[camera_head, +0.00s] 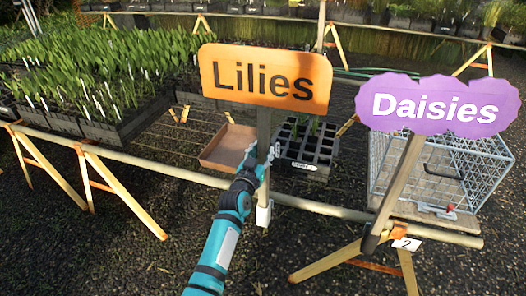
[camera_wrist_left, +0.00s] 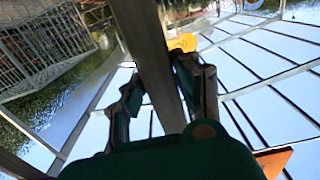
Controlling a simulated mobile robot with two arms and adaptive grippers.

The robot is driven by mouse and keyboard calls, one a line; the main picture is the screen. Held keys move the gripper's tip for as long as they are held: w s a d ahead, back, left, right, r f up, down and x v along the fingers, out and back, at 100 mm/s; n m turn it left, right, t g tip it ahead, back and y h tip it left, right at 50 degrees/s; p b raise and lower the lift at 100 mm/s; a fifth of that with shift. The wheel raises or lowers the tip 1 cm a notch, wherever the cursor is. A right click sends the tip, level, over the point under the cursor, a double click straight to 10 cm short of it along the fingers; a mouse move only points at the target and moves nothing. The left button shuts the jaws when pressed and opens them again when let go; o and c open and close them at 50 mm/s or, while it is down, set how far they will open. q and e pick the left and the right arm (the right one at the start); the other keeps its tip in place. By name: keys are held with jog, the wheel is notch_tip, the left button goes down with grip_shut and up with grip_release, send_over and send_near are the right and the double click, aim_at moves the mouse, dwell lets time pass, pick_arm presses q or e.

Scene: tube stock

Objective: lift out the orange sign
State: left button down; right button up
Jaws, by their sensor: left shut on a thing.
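The orange sign (camera_head: 265,78), lettered "Lilies", stands upright on a grey post (camera_head: 264,125) near the middle of the head view. My left gripper (camera_head: 252,172) is shut on this post below the board. In the left wrist view the dark post (camera_wrist_left: 150,45) runs between the two fingers of my left gripper (camera_wrist_left: 160,82). A white bracket (camera_head: 263,214) shows below the gripper at the front rail. I cannot tell whether the post's lower end sits in it. My right gripper is not in view.
A purple "Daisies" sign (camera_head: 439,106) leans on its post at the right, before a wire cage (camera_head: 468,160). A brown tray (camera_head: 226,147) and a black cell tray (camera_head: 306,147) are behind the post. Potted plants (camera_head: 100,75) fill the left bench. Gravel floor lies in front.

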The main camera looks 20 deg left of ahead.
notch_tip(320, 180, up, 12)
jog(key=p, duration=1.1)
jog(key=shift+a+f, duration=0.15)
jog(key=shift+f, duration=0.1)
